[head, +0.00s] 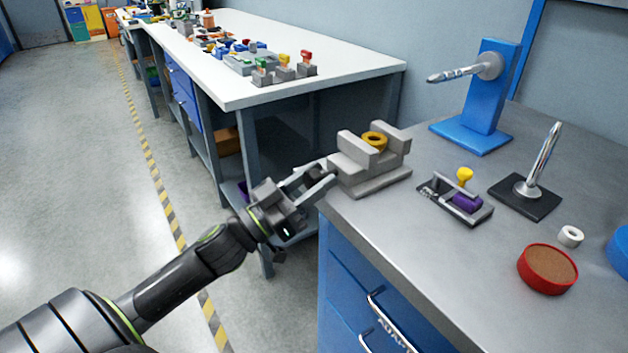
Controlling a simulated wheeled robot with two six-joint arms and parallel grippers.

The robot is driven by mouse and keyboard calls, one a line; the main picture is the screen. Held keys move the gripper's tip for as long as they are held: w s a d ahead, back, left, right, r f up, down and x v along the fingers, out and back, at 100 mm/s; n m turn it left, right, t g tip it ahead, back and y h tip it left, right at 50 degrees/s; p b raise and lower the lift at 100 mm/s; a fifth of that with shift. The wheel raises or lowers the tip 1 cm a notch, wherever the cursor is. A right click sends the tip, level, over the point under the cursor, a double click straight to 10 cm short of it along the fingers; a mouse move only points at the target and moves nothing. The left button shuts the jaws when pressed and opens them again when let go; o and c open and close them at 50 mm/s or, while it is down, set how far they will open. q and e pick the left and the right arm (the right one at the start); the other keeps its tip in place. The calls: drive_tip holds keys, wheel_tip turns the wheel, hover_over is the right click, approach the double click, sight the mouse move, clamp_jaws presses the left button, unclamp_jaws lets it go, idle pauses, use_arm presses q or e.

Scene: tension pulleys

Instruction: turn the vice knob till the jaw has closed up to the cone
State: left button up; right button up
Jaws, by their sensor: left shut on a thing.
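The grey vice (372,183) stands at the left corner of the grey bench top. A yellow ring-like piece, seemingly the cone (375,139), sits between its two jaws. The movable jaw (355,150) is on the side nearer my gripper. I cannot tell whether it touches the cone. My left gripper (318,181) reaches in from the left at the vice's near-left end and is shut on the vice knob, which its fingers mostly hide. My right gripper is out of view.
Right of the vice are a small fixture with a purple part (467,203), a blue stand (485,105), a black-based rod (535,170), a white ring (570,236) and a red round container (547,268). Blue drawers (350,285) lie below the bench's front edge.

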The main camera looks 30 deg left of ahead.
use_arm(q)
drive_tip(key=shift+f+m+h, duration=0.1)
drive_tip(key=shift+m+h, duration=0.4)
drive_tip(key=shift+m, duration=0.5)
drive_tip(key=m+g+h+b, duration=0.1)
drive_tip(key=m, duration=0.2)
drive_tip(key=m+g+h+b, duration=0.1)
drive_tip(key=m, duration=0.1)
drive_tip(key=m+g+b, duration=0.1)
drive_tip(key=m, duration=0.2)
drive_tip(key=shift+m+g+h, duration=0.3)
drive_tip(key=shift+h, duration=0.1)
drive_tip(key=shift+s+m+g+h+b, duration=0.15)
drive_tip(key=shift+m+g+b, duration=0.3)
drive_tip(key=shift+m, duration=0.5)
drive_tip(key=shift+w+m+g+h+b, duration=0.15)
drive_tip(key=shift+m+g+b, duration=0.25)
drive_tip(key=shift+m, duration=0.55)
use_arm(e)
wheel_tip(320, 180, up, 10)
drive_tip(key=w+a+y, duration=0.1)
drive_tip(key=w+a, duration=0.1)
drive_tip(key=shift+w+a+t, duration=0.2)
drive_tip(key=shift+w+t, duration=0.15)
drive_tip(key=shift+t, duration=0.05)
use_arm(q)
drive_tip(key=shift+s, duration=0.1)
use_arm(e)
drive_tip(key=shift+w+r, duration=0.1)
